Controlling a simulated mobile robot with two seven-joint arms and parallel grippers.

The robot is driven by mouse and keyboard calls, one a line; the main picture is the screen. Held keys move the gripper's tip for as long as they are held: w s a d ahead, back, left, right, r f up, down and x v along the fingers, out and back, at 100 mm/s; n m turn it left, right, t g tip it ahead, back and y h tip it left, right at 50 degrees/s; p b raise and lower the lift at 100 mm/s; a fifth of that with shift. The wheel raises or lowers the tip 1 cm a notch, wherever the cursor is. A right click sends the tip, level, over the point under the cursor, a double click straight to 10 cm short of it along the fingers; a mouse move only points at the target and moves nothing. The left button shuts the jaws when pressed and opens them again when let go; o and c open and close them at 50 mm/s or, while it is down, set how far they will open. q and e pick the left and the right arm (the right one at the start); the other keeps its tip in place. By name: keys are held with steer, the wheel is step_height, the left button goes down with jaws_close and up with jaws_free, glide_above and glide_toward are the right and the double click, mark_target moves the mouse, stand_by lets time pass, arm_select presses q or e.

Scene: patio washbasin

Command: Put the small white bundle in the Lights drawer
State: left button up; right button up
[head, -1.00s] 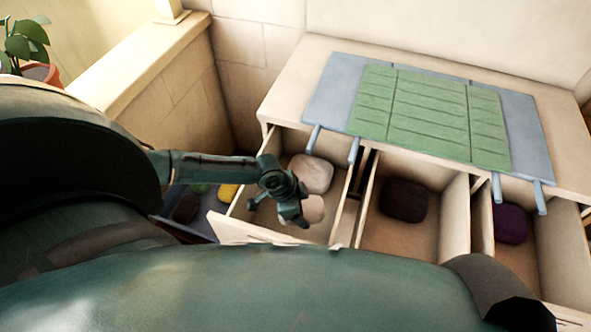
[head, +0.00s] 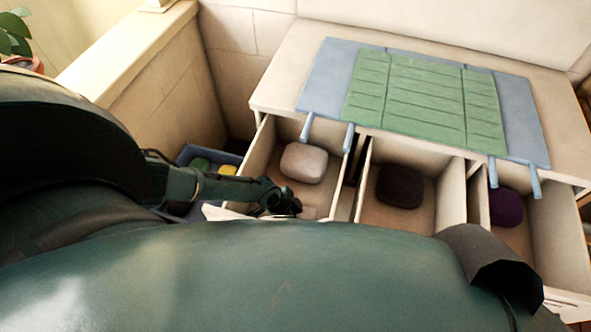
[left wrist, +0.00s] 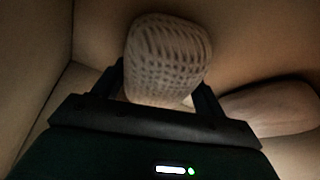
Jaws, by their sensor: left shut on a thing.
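My left gripper (head: 290,207) is low in the leftmost open drawer (head: 258,160), near its front. In the left wrist view the gripper (left wrist: 160,92) is shut on a small pale, ribbed bundle (left wrist: 168,55), which sits between its fingers. In the head view I cannot clearly make out this held bundle. Another whitish bundle (head: 303,163) lies farther back in the same drawer; a pale rounded bundle (left wrist: 272,108) also shows beside the gripper in the left wrist view. I can read no drawer label. My right gripper is not in view.
The middle open drawer (head: 372,215) holds a dark brown bundle (head: 401,187). The right one holds a purple bundle (head: 506,208). A blue crate (head: 232,158) with green and yellow items stands left of the drawers. A green mat (head: 425,100) lies on the top.

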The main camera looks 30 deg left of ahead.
arm_select(q)
steer(key=shift+f, duration=0.1)
steer(key=shift+f, duration=0.3)
steer(key=o, duration=1)
steer(key=shift+r, duration=0.1)
steer(key=shift+a+r, duration=0.15)
steer(key=shift+r, duration=0.35)
steer(key=p+v, duration=0.1)
steer(key=v, duration=0.6)
